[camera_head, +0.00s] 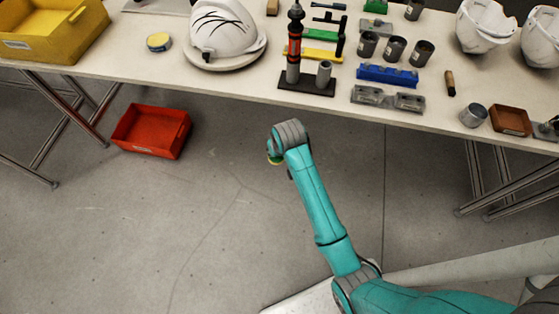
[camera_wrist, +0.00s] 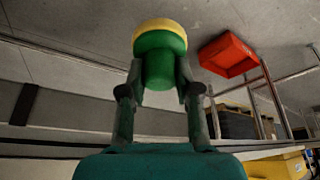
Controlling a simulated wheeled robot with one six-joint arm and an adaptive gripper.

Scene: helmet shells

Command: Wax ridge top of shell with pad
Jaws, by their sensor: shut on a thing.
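My gripper (camera_wrist: 160,80) is shut on a pad (camera_wrist: 159,42) with a green body and a yellow face. The yellow face points away from the fingers. In the head view a small part of the pad (camera_head: 275,160) shows beside the end of my arm, over the floor in front of the table; the fingers are mostly hidden there. The white helmet shell (camera_head: 226,28), with dark curved lines on it, sits on a round pale base (camera_head: 240,62) on the table, up and left of my gripper. The pad is well apart from the shell.
A round yellow tin (camera_head: 158,42) stands left of the shell, beside a yellow bin (camera_head: 50,32). A dark rack with an upright tool (camera_head: 295,40) stands close right of the shell. A red bin (camera_head: 151,131) lies on the floor. More white shells (camera_head: 486,25) are at far right.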

